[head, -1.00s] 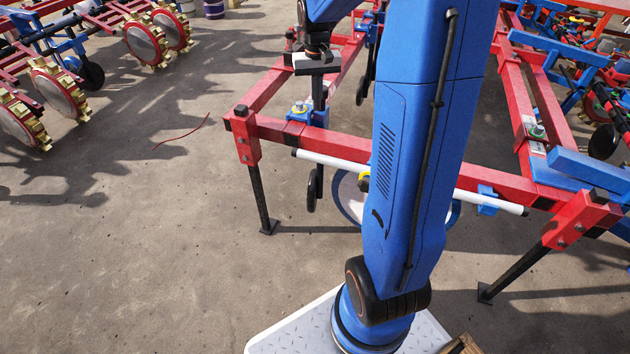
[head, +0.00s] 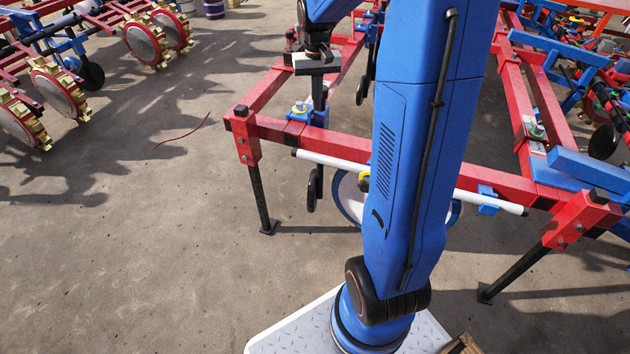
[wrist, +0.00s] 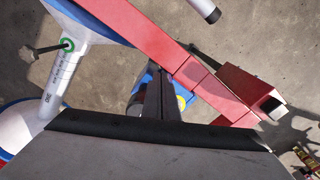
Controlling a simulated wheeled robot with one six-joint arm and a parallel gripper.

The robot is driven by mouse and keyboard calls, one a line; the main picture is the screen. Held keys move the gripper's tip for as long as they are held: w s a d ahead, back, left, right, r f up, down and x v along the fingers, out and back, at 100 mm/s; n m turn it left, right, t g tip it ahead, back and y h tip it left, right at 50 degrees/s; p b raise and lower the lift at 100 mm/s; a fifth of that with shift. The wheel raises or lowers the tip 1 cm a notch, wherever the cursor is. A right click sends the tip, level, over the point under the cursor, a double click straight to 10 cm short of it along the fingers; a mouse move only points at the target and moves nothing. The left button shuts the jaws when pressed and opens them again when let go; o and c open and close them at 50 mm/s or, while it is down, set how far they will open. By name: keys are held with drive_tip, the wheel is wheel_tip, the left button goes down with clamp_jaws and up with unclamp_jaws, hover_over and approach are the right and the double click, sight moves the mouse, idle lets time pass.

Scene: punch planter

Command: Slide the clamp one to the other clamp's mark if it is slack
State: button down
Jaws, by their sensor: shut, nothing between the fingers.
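A blue clamp (head: 298,114) with a bolt and yellow washer sits on the red front beam (head: 350,148), near its left end. In the wrist view the blue clamp (wrist: 187,100) shows behind my fingers, its yellow part at the right. My gripper (head: 319,104) points down at the clamp, its fingers together and empty. My fingers (wrist: 160,85) look shut in the wrist view and hide part of the clamp. I cannot tell whether they touch it. A bolted plate (head: 536,131) sits on the red side beam at right. Whether any bolt is slack does not show.
A white tube (head: 475,196) runs along the front beam, with a blue bracket (head: 488,203) near its right end. My arm hides the beam's middle. Machines with toothed wheels (head: 58,88) stand at far left. The floor at left is mostly open.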

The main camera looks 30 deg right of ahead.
drive_tip(key=w+d, duration=0.6)
drive_tip(key=d, duration=0.2)
drive_tip(key=shift+w+d, duration=0.15)
drive_tip(key=shift+w, duration=0.15)
idle(3.6)
wheel_tip(320, 180, up, 8)
drive_tip(key=a, duration=0.1)
drive_tip(key=shift+s, duration=0.4)
idle(0.9)
idle(0.4)
drive_tip(key=s+a+r+n+t, duration=0.1)
drive_tip(key=s+a+r, duration=0.2)
drive_tip(key=s+a, duration=0.45)
drive_tip(key=s+a+r+n+t, duration=0.1)
drive_tip(key=s+a+r, duration=0.1)
drive_tip(key=s+a, duration=0.6)
drive_tip(key=s+a+f+t, duration=0.1)
drive_tip(key=s+a+f, duration=0.1)
drive_tip(key=s, duration=0.4)
drive_tip(key=s+a+f+n+t, duration=0.1)
drive_tip(key=s+a+f, duration=0.1)
drive_tip(key=s, duration=0.5)
drive_tip(key=s+a+f+n, duration=0.1)
drive_tip(key=s+a+f, duration=0.2)
drive_tip(key=s, duration=0.4)
drive_tip(key=shift+s+a+t, duration=0.25)
drive_tip(key=shift+a+t, duration=0.05)
drive_tip(key=shift+t, duration=0.1)
